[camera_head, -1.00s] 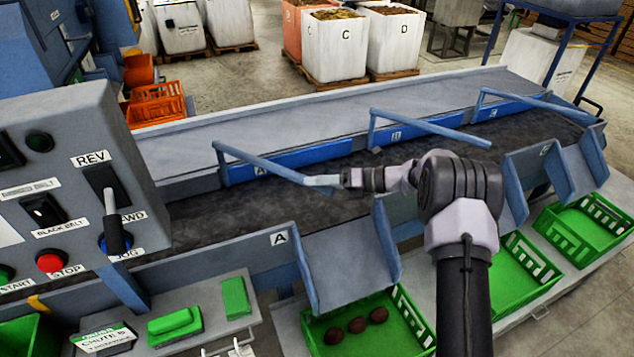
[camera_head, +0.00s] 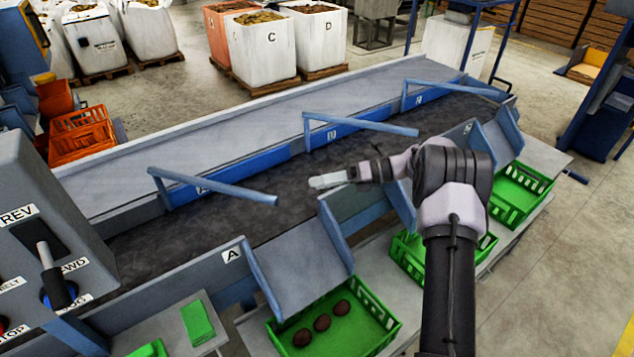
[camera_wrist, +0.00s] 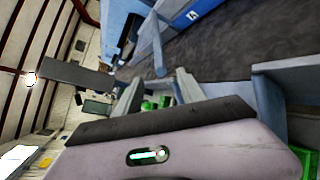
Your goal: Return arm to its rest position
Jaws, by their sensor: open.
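My gripper (camera_head: 322,182) is over the dark conveyor belt (camera_head: 225,225) in the head view, empty, with its pale fingers pointing left. It is to the right of the free end of the blue diverter bar A (camera_head: 215,187) and apart from it in the picture. My arm stretches up from the lower right, bent at the elbow. In the wrist view my gripper's fingers (camera_wrist: 157,92) stand apart with nothing seen between them, and the belt is to the right.
Two more blue bars (camera_head: 360,124) (camera_head: 450,88) slant over the belt. Chutes lead to green crates (camera_head: 372,338); the nearest holds three dark red potatoes (camera_head: 321,322). A grey control panel (camera_head: 40,215) with a lever stands at left. Open floor lies at right.

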